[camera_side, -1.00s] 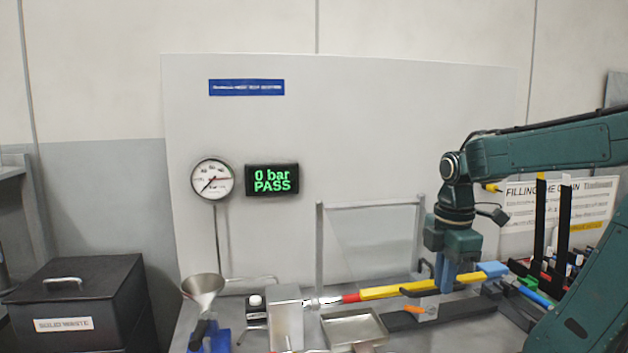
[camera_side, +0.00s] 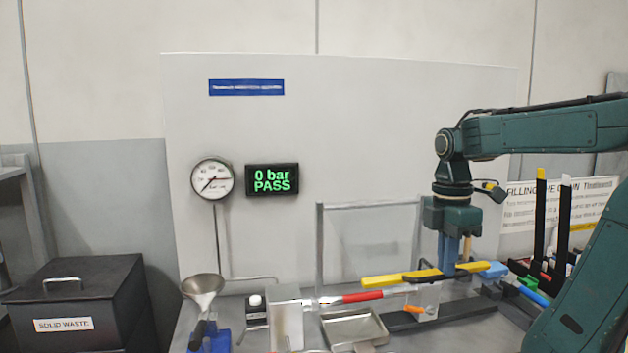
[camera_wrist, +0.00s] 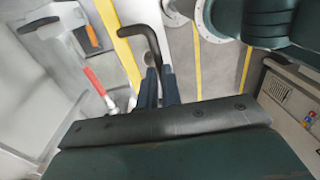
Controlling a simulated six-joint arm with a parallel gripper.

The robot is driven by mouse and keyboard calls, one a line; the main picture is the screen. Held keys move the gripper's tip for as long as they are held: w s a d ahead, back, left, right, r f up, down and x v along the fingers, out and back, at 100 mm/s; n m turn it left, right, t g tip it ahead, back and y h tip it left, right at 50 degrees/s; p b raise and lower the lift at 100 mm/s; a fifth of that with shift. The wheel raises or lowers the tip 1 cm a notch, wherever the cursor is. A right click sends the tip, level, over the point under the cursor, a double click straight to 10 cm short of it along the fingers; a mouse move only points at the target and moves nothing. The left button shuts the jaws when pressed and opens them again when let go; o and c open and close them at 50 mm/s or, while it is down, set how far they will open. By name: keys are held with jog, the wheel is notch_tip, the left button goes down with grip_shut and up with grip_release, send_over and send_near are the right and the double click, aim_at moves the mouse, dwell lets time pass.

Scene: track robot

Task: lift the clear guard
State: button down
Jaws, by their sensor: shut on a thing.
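My gripper (camera_side: 448,268) points straight down at the right of the bench, shut on a black bent handle (camera_side: 424,274). The handle also shows between the fingers in the wrist view (camera_wrist: 150,45). A yellow bar (camera_side: 382,281) lies along the handle, raised above the bench; yellow strips (camera_wrist: 121,50) run past it in the wrist view. The yellow-edged piece looks like the clear guard, but its see-through part is hard to make out. Below it lie a red-banded pipe (camera_side: 362,296) and a clear block (camera_side: 427,299) with an orange lever (camera_side: 413,309).
A grey upright frame (camera_side: 320,250) stands behind. A metal tray (camera_side: 352,328), a metal box (camera_side: 287,325) and a funnel (camera_side: 203,287) crowd the front left. The display (camera_side: 272,179) reads 0 bar PASS.

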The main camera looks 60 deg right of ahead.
jog(key=c, duration=1.5)
grip_release()
jog(key=shift+r, duration=0.1)
notch_tip(320, 180, up, 14)
jog(key=shift+w+d, duration=0.25)
jog(key=shift+w, duration=0.05)
jog(key=shift+f, duration=0.2)
